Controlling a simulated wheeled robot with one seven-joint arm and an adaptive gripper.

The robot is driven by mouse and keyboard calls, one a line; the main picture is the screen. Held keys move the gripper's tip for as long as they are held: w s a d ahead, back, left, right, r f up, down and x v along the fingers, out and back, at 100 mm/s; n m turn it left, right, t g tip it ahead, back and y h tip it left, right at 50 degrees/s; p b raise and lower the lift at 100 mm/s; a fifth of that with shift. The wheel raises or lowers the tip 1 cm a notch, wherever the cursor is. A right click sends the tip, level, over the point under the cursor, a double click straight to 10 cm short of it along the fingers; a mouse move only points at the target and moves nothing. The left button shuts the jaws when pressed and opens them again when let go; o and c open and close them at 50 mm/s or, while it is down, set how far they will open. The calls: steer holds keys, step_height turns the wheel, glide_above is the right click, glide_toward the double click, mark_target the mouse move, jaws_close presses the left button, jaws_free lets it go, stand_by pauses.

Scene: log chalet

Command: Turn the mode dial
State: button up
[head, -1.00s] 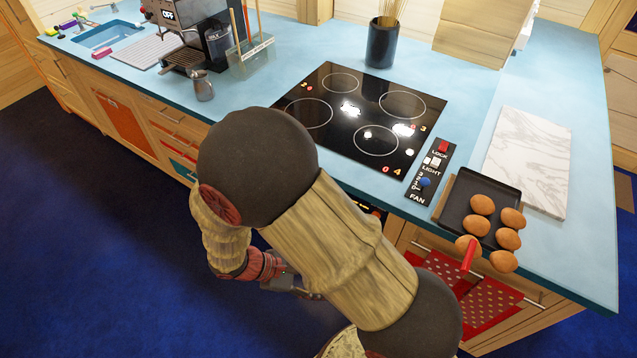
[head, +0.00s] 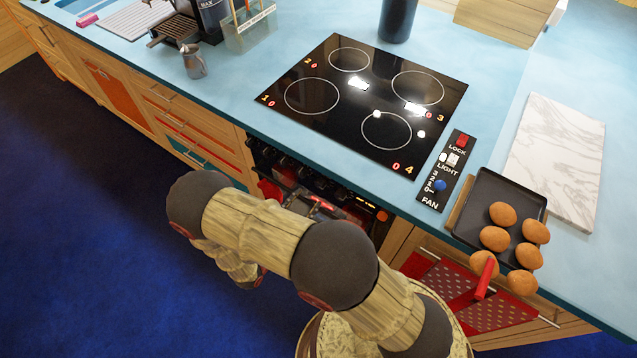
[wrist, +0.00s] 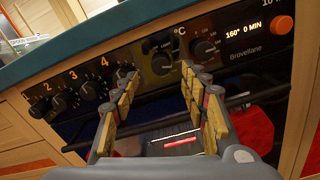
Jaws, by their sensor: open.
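The black oven control panel (wrist: 230,50) spans the wrist view, and it also shows below the counter edge in the head view (head: 350,196). Two black dials sit mid-panel: a left one (wrist: 161,63) and a right one (wrist: 205,48) with markings around it and a °C sign above. Their small labels are not readable, but the left one is likely the mode dial. My gripper (wrist: 158,80) is open and empty, its fingers spread before the panel, with the left dial between the tips in the picture. I cannot tell whether anything touches. The head view shows the gripper partly, low before the oven.
Several numbered knobs (wrist: 88,90) line the panel's left; an orange knob (wrist: 281,24) and display sit at right. A bar handle (wrist: 240,100) crosses below the panel. Above are the cooktop (head: 360,100), a switch panel (head: 445,172) and a tray (head: 475,220) with several brown eggs.

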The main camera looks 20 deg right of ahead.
mark_target(319, 186)
steer(key=b+x, duration=0.1)
steer(key=x, duration=0.6)
steer(key=shift+w+d, duration=0.1)
steer(key=shift+d, duration=0.1)
steer(key=shift+c, duration=0.2)
steer(key=c, duration=1.1)
